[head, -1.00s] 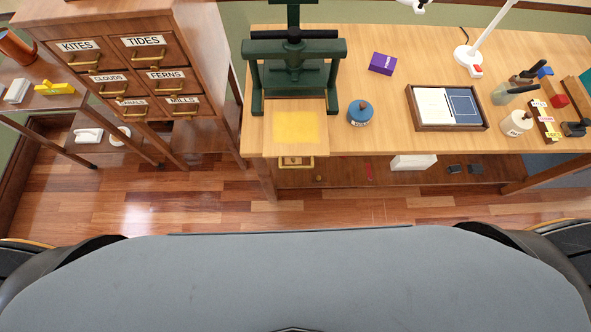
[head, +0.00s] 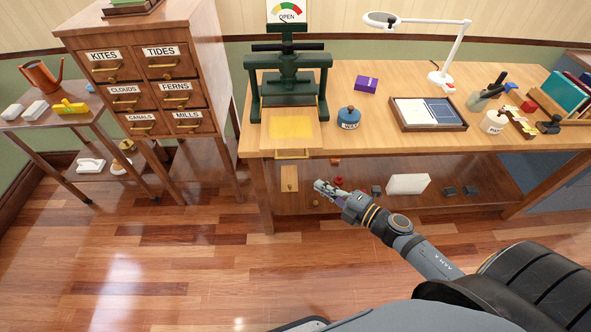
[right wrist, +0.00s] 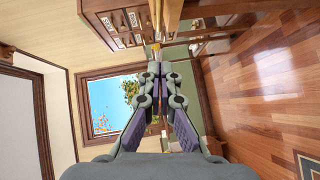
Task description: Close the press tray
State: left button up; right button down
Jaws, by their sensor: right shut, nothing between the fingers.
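The green book press (head: 288,85) stands on the wooden worktable. Its light wood tray (head: 270,137) with a yellow square sticks out from the front of the press toward the table's front edge. A brass handle (head: 293,154) is at the tray's front. My right gripper (head: 317,185) is shut and empty, below and a little right of the handle, in front of the table's lower shelf and apart from the tray. Its shut fingers also show in the right wrist view (right wrist: 154,70). My left gripper is not in view.
A blue wax pot (head: 349,118) stands right of the tray, with a purple box (head: 366,84) behind it. A book tray (head: 428,125) lies farther right. A labelled drawer cabinet (head: 150,90) is to the left. The floor in front is clear.

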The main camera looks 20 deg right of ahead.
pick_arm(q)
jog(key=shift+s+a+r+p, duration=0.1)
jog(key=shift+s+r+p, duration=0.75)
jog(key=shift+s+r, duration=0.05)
pick_arm(e)
jog(key=w+d+x, duration=0.1)
jog(key=d+x, duration=0.1)
jog(key=x, duration=1)
jog(key=shift+w+d+f, duration=0.15)
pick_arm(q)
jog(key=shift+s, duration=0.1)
pick_arm(e)
jog(key=shift+w, duration=0.1)
